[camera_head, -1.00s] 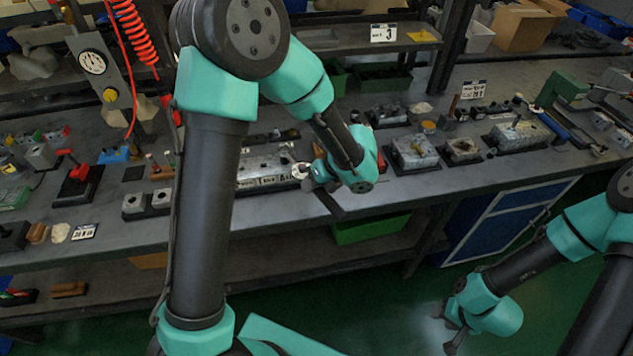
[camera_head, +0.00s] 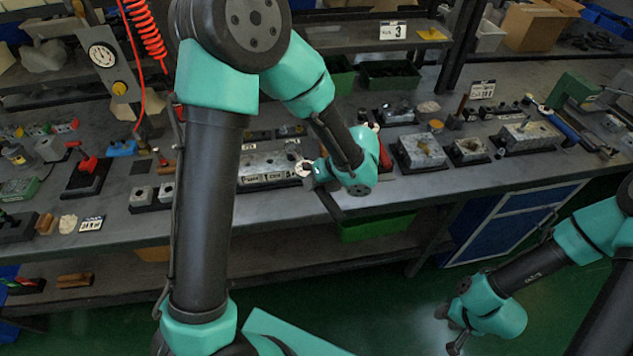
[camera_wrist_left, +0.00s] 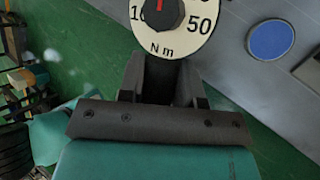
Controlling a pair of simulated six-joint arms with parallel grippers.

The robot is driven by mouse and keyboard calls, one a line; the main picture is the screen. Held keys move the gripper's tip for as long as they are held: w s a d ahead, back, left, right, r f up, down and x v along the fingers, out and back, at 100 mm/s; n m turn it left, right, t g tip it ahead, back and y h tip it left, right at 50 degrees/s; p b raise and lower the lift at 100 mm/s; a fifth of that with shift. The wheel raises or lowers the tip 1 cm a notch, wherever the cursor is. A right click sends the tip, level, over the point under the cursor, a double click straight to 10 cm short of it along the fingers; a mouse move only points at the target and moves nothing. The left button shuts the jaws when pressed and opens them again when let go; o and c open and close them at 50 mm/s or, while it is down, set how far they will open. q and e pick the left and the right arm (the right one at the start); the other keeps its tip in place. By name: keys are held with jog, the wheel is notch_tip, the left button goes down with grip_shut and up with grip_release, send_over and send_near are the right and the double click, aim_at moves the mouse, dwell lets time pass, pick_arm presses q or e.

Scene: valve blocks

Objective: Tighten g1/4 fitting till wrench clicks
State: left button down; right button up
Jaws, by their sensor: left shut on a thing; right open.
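My left gripper (camera_head: 322,174) is at the front edge of the bench, at the right end of a long silver valve block (camera_head: 262,170) with labels on its front. It is shut on the torque wrench, whose round white dial (camera_wrist_left: 165,28) reads "N m" and has a red pointer. The dial (camera_head: 303,168) shows small in the head view. A dark bar sticks out below the gripper over the bench edge. The g1/4 fitting cannot be made out. My right gripper (camera_head: 455,328) is open and empty, low over the green floor, away from the bench.
More metal blocks (camera_head: 422,150) stand on the bench to the right. A red-handled valve (camera_head: 87,162) and small blocks are at the left. A pressure gauge (camera_head: 103,55) and red coiled hose stand behind. A blue disc (camera_wrist_left: 270,40) lies on the grey surface in the wrist view.

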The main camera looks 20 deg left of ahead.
pick_arm(q)
jog(key=shift+w+d+n+g, duration=0.5)
jog(key=shift+w+d+n, duration=0.15)
jog(key=shift+w+n, duration=0.3)
jog(key=shift+r, duration=0.65)
dwell(0.3)
notch_tip(320, 180, up, 8)
dwell(0.8)
jog(key=shift+w, duration=0.15)
